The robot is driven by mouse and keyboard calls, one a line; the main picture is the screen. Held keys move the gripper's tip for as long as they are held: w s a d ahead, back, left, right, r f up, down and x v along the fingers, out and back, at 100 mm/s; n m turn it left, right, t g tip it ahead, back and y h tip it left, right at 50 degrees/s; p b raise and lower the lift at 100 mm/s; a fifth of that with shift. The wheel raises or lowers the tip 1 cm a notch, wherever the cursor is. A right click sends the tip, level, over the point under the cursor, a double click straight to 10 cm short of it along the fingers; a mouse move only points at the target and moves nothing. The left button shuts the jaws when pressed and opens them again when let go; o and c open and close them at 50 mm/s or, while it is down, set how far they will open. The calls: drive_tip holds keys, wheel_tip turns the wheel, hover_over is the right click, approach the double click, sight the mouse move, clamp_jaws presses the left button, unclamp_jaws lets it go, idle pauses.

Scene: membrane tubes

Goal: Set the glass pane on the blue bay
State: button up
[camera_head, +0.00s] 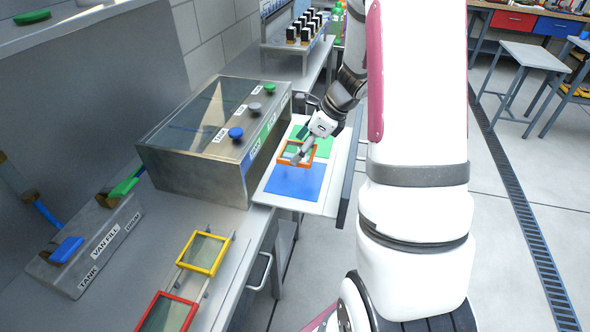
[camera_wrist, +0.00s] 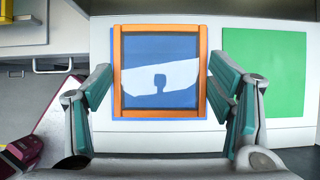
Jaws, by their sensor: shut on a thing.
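The orange-framed glass pane (camera_head: 283,158) is held by my gripper (camera_head: 301,152) above the pale shelf. In the wrist view the orange frame (camera_wrist: 117,72) spans the space between my two fingers (camera_wrist: 160,75), with blue showing through its glass. The blue bay (camera_head: 295,183) is a flat square on the shelf, lying below and slightly nearer than the pane in the head view. In the wrist view the pane overlies most of the blue bay. The exact gap between pane and bay is hard to tell.
A green bay (camera_head: 319,137) lies behind the blue one. A grey metal box with knobs (camera_head: 205,137) stands close on the left. Yellow-framed (camera_head: 203,253) and red-framed (camera_head: 168,313) panes lie on the bench at the front left. Open floor lies to the right.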

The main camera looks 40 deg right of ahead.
sight(294, 176)
wheel_tip(294, 176, down, 8)
drive_tip(key=shift+a+r, duration=0.1)
drive_tip(key=shift+r, duration=0.1)
idle(0.3)
drive_tip(key=shift+f+b, duration=0.15)
drive_tip(key=shift+b, duration=0.25)
drive_tip(key=o, duration=1.3)
